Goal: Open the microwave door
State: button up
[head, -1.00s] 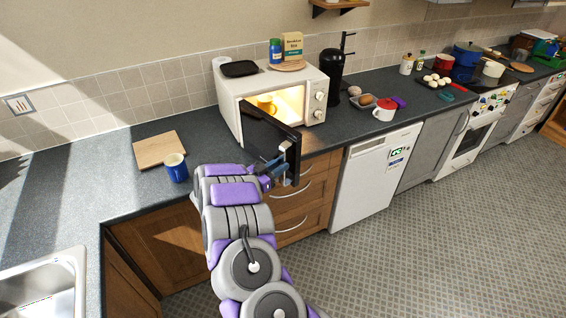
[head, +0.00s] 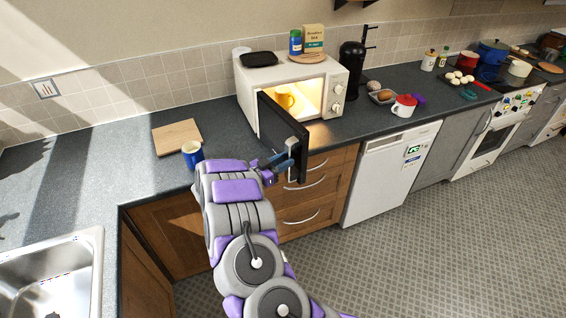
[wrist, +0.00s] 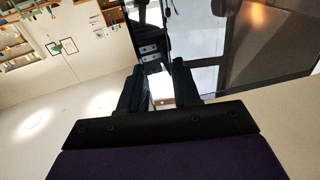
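The white microwave (head: 262,82) stands on the counter with its lit inside showing. Its dark door (head: 283,135) is hinged at the left and stands wide open, swung out past the counter's front edge. A yellow mug (head: 284,97) is inside. The glossy door panel (wrist: 262,45) fills the upper right there. The door handle cannot be made out clearly.
A blue mug (head: 193,155) and a wooden board (head: 177,136) are on the counter left of the microwave. Drawers (head: 318,188) lie below the door. The floor (head: 430,250) is clear.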

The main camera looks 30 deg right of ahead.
jog(key=o, duration=0.4)
jog(key=shift+w, duration=0.3)
jog(key=shift+s+a, duration=0.1)
jog(key=a, duration=0.5)
jog(key=s+a, duration=0.1)
jog(key=a, duration=0.5)
jog(key=s+a, duration=0.1)
jog(key=a, duration=0.5)
jog(key=shift+a, duration=0.2)
